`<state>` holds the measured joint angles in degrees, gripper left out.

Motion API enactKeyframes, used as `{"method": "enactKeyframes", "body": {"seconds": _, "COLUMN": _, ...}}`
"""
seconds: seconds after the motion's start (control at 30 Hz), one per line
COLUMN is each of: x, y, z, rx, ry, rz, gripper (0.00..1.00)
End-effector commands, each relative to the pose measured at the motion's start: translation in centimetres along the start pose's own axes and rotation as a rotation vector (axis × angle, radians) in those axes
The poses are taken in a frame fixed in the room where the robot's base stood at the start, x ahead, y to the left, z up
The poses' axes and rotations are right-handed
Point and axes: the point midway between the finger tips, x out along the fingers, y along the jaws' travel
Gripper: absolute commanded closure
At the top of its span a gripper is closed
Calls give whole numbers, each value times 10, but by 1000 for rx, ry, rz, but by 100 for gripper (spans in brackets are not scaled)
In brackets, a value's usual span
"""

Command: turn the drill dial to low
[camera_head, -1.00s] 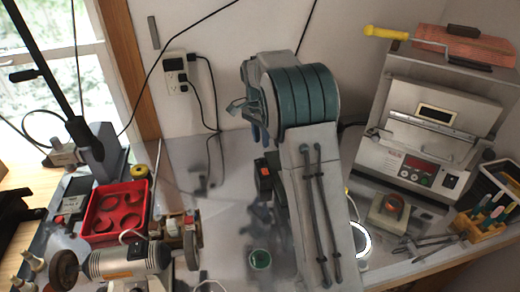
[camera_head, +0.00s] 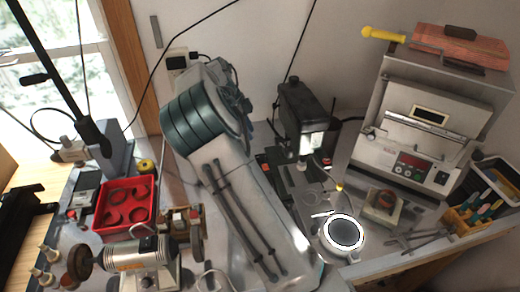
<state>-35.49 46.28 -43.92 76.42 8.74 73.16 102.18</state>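A black upright machine (camera_head: 300,106), which looks like the drill, stands on the bench right of centre, against the back wall. Its lower front has a bright lit patch. I cannot make out its dial or the dial's setting at this size. My grey arm with teal bands fills the middle of the view, left of this machine and apart from it in the picture. My gripper is not clearly visible; the arm's own links hide its end.
A white-ringed round object (camera_head: 344,232) sits on the bench before the machine. A grey oven-like unit (camera_head: 420,130) stands right. A red tray (camera_head: 124,206) and a motor tool (camera_head: 130,256) lie left. A tool crate (camera_head: 470,218) stands at the right edge.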

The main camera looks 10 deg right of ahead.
Motion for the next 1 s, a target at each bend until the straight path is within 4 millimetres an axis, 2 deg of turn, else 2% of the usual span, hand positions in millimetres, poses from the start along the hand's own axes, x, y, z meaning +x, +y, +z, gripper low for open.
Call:
{"method": "enactKeyframes", "body": {"seconds": 0.3, "x": 67, "y": 0, "z": -2, "rx": 0, "ry": 2, "rz": 4, "gripper": 72}}
{"method": "enactKeyframes", "body": {"seconds": 0.5, "x": 93, "y": 0, "z": -1, "rx": -3, "ry": 1, "rz": 3, "gripper": 72}}
{"method": "enactKeyframes", "body": {"seconds": 0.67, "x": 103, "y": 0, "z": 0, "rx": -2, "ry": 0, "rz": 2, "gripper": 72}}
{"method": "enactKeyframes", "body": {"seconds": 0.9, "x": 104, "y": 0, "z": 0, "rx": -2, "ry": -1, "rz": 1, "gripper": 72}}
{"method": "enactKeyframes", "body": {"seconds": 0.93, "x": 104, "y": 0, "z": 0, "rx": -2, "ry": -1, "rz": 1, "gripper": 75}}
{"method": "enactKeyframes", "body": {"seconds": 1.0, "x": 104, "y": 0, "z": 0, "rx": -2, "ry": -1, "rz": 1, "gripper": 94}}
